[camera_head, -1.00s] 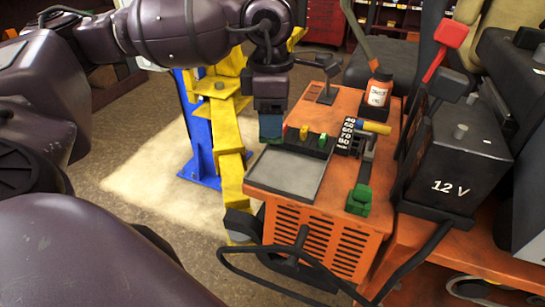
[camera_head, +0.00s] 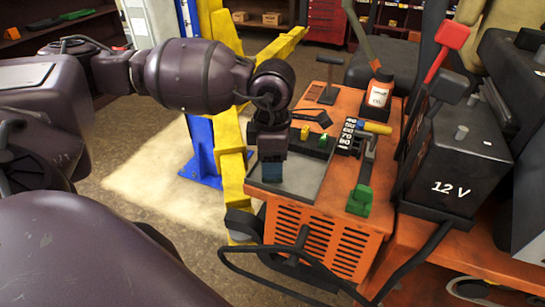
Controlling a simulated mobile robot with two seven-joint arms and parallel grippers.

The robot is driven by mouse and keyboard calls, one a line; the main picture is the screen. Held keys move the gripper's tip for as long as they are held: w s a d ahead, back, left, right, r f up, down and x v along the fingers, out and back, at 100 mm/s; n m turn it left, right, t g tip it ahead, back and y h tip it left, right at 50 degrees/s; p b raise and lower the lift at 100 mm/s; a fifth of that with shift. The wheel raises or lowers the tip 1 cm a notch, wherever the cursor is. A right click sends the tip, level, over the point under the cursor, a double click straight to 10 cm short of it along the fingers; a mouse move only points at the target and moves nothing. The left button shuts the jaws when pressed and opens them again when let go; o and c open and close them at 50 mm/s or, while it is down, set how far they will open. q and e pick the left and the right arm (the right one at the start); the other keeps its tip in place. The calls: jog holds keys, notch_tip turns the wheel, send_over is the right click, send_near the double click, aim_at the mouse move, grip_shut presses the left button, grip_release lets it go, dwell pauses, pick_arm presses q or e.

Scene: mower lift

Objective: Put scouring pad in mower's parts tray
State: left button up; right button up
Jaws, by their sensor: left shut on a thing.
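My left gripper (camera_head: 270,158) points down over the left part of the parts tray (camera_head: 304,184), a shallow dark grey tray on the orange mower's top. It is shut on the scouring pad (camera_head: 271,172), a small dark blue-green block under the fingers. The pad is within the tray's outline in the camera view; I cannot tell whether it touches the tray floor. The orange mower (camera_head: 318,235) stands in the middle. My right gripper is not in view.
Behind the tray are small yellow and green pieces (camera_head: 305,132) and a black lever. A yellow lift arm (camera_head: 233,150) and blue post are at the left.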

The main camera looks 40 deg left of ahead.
pick_arm(q)
jog(key=shift+f, duration=0.15)
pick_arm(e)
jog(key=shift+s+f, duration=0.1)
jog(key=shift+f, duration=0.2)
pick_arm(q)
jog(key=o, duration=0.8)
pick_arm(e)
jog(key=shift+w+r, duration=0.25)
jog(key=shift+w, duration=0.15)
pick_arm(q)
jog(key=shift+r, duration=0.3)
notch_tip(320, 180, up, 12)
jog(key=shift+f+b, duration=0.1)
jog(key=shift+b, duration=0.3)
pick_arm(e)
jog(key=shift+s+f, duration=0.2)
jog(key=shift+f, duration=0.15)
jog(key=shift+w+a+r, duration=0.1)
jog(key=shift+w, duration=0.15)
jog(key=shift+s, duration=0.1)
